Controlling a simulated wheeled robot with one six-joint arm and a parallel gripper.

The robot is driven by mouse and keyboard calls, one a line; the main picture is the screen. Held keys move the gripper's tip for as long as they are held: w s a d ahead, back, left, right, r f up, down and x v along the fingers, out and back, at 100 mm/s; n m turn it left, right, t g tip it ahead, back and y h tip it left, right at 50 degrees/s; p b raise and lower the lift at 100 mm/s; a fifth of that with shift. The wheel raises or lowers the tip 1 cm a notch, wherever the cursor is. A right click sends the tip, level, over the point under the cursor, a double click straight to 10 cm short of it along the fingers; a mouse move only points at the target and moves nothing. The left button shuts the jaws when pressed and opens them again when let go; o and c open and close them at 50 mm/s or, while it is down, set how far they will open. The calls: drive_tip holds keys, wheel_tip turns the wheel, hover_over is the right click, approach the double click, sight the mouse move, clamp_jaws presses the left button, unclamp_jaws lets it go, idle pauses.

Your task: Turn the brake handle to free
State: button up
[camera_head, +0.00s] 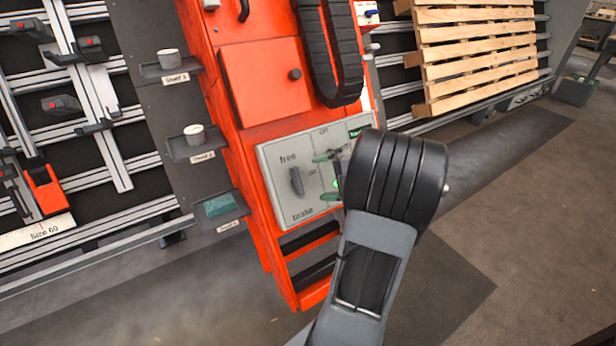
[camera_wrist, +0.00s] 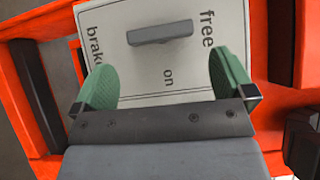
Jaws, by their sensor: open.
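The brake handle (camera_head: 296,181) is a short dark grey bar on a light grey panel (camera_head: 273,157) with the words "free" above it and "brake" below it. In the wrist view the handle (camera_wrist: 160,33) lies lengthwise between the two words. My gripper (camera_head: 329,177) is open and empty in front of the panel, right of the handle in the head view. Its green fingertips (camera_wrist: 163,80) are spread wide, with the handle beyond them and not between them. My arm hides the panel's right part.
The panel is on an orange cabinet (camera_head: 262,80) with a black cable chain (camera_head: 329,50). Left of it, small labelled shelves (camera_head: 166,72) hold items, close to a rack with rails (camera_head: 95,85). A wooden pallet (camera_head: 475,45) stands at the back right. Floor (camera_head: 545,200) is clear at the right.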

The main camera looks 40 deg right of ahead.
drive_tip(key=p+v, duration=0.1)
drive_tip(key=v, duration=0.6)
idle(0.5)
drive_tip(key=s+a+r+n+g+h+p, duration=0.1)
drive_tip(key=a+r+n+g+h+p, duration=0.3)
drive_tip(key=a+r+p, duration=0.9)
drive_tip(key=a+r+n+g+h+p, duration=0.3)
drive_tip(key=a+r+n+h+p, duration=0.1)
drive_tip(key=a+r+n+p, duration=0.7)
drive_tip(key=a+r+p, duration=0.2)
drive_tip(key=a+p, duration=0.2)
drive_tip(key=a, duration=0.1)
drive_tip(key=shift+s+g, duration=0.35)
drive_tip(key=shift+g, duration=0.05)
